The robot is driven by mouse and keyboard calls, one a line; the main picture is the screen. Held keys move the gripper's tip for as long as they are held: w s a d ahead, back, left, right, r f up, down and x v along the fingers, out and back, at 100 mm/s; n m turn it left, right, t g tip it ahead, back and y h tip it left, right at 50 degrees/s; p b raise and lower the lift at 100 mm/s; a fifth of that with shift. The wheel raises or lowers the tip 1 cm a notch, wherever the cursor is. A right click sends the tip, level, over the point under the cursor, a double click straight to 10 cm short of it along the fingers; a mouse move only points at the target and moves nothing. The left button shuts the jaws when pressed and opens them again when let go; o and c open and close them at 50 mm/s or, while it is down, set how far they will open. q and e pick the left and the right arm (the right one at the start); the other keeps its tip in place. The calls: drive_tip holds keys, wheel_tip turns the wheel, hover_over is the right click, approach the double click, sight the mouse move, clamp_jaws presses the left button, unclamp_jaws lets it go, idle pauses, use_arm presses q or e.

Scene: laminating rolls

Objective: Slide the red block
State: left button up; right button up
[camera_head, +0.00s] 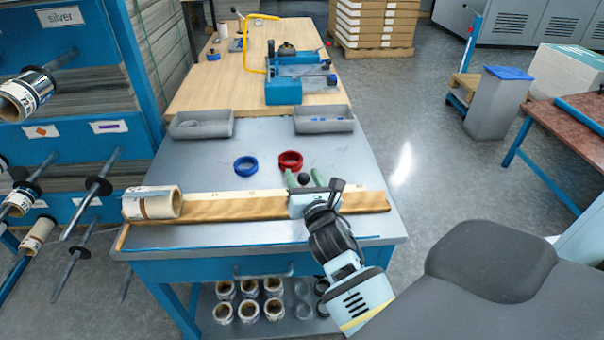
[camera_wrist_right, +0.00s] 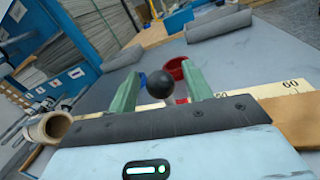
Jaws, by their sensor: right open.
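A black ball knob (camera_head: 303,179) stands between the green fingertips of my right gripper (camera_head: 303,177), at the wooden measuring board (camera_head: 225,208). In the right wrist view the knob (camera_wrist_right: 160,84) hangs in the gap of the open right gripper (camera_wrist_right: 158,88), with room on both sides. A small reddish patch (camera_wrist_right: 181,100) shows just below the knob; it may be the red block, which is mostly hidden. A red ring (camera_head: 290,160) lies on the grey table behind the board and also shows in the wrist view (camera_wrist_right: 174,68). My left gripper is not in view.
A roll (camera_head: 153,203) lies at the board's left end. A blue ring (camera_head: 246,166) lies left of the red one. Two grey trays (camera_head: 202,124) (camera_head: 323,120) stand at the table's back edge. A rack with rolls on spindles (camera_head: 98,187) is at left.

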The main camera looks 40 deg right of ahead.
drive_tip(key=shift+x, duration=0.8)
drive_tip(key=shift+c, duration=0.3)
clamp_jaws()
